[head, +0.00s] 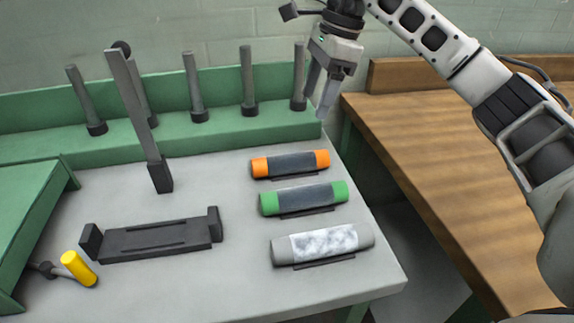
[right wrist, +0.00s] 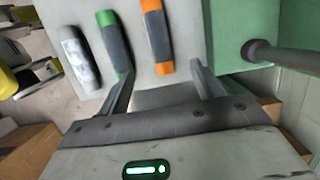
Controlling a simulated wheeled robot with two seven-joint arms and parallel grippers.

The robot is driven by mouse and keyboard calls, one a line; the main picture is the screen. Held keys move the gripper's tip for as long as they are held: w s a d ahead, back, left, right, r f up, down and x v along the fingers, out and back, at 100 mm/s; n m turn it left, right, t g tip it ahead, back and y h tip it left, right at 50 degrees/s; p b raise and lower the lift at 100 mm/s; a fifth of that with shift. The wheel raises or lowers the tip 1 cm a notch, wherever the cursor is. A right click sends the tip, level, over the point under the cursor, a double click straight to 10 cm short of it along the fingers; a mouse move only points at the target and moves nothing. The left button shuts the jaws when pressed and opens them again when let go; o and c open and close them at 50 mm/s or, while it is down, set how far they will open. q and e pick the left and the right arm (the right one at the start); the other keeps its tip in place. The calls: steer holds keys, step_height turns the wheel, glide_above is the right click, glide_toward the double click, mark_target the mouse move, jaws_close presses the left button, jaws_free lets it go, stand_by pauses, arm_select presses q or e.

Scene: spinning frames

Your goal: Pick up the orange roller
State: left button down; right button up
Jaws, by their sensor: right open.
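The orange roller (head: 291,164) has orange ends and a dark grey middle. It lies on the grey tabletop, the farthest back of three rollers, and also shows in the right wrist view (right wrist: 157,38). My right gripper (head: 322,98) is open and empty, above and behind the roller's right end near the table's back right corner. In the right wrist view the open fingers (right wrist: 160,85) point toward the table, with the orange roller beyond them and apart from them. My left gripper is not in view.
A green roller (head: 304,199) and a grey roller (head: 322,244) lie in front of the orange one. Grey posts (head: 249,82) stand on the green back ledge. A black cradle (head: 155,241) and yellow-handled crank (head: 80,268) are at left. A wooden bench (head: 430,160) is at right.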

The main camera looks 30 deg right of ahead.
glide_toward(293, 155)
steer(key=x, duration=0.5)
steer(key=shift+d, duration=0.35)
steer(key=shift+a+p+x, duration=0.15)
steer(key=shift+p+x, duration=0.1)
steer(key=shift+x, duration=1.1)
steer(key=shift+a+p+x, duration=0.15)
steer(key=shift+p+x, duration=0.05)
steer(key=shift+x, duration=1.2)
steer(key=shift+r, duration=0.15)
steer(key=c, duration=1.2)
